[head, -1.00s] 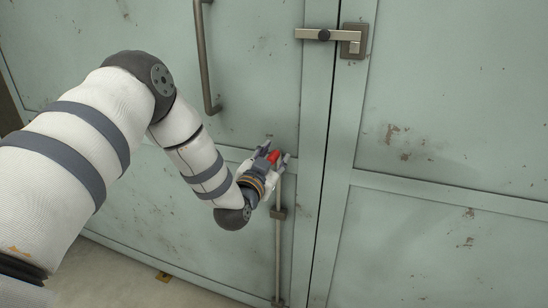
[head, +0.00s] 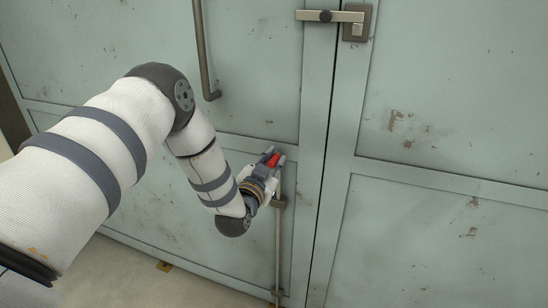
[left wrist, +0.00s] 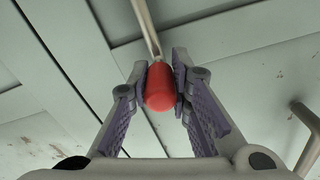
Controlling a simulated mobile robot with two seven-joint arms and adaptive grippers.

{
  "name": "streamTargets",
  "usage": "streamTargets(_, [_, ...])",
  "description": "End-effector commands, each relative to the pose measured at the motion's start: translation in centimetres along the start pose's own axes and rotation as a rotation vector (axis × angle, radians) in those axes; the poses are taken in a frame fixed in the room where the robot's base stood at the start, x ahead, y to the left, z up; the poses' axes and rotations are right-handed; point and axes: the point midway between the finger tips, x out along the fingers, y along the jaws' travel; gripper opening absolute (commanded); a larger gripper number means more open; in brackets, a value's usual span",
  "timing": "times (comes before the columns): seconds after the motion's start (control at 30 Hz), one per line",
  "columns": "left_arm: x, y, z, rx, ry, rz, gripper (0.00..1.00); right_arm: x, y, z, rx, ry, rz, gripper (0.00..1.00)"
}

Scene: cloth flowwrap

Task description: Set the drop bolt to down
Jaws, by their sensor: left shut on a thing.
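The drop bolt (head: 277,245) is a thin upright metal rod low on the left door, near the seam between the doors. Its red grip (left wrist: 160,88) sits at the rod's top; in the head view the red grip (head: 272,160) shows between my fingers. My left gripper (head: 274,157) is shut on the red grip. In the left wrist view, the purple-padded fingers of my left gripper (left wrist: 162,85) lie on both sides of it. A guide bracket (head: 278,202) holds the rod a little below my gripper. The rod's bottom end is hard to make out. My right gripper is out of view.
A long vertical pull handle (head: 203,50) is on the left door (head: 255,60), above my forearm. A lever latch (head: 335,17) spans the seam at the top. The right door (head: 440,90) is clear. Bare floor (head: 125,275) lies at bottom left.

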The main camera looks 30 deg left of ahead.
Motion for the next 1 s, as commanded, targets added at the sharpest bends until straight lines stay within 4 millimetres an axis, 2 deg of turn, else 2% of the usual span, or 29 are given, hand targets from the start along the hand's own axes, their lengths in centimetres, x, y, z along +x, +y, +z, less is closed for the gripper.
streamTargets(0.03, [-0.2,0.2,0.8,0.001,-0.019,0.007,0.23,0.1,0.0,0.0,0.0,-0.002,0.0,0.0])
streamTargets(0.1, [-0.2,0.2,0.7,0.001,-0.018,0.007,0.39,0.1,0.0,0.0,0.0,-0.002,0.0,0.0])
streamTargets(0.37, [-0.2,0.1,0.4,0.0,-0.012,0.004,0.39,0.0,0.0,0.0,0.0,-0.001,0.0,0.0])
streamTargets(0.47, [-0.8,0.2,0.4,0.0,-0.012,0.005,0.39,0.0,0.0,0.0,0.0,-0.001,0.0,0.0])
streamTargets(0.57, [-2.9,0.2,0.4,-0.001,-0.014,0.006,0.39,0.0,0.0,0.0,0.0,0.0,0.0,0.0])
streamTargets(0.8, [-9.3,0.2,0.4,0.001,-0.016,0.007,0.39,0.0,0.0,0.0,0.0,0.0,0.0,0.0])
streamTargets(0.9, [-11.0,0.2,0.4,0.001,-0.015,0.007,0.39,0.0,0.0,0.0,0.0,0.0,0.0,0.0])
streamTargets(1.0, [-12.0,0.1,0.4,0.001,-0.014,0.006,0.39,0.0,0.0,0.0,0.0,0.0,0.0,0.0])
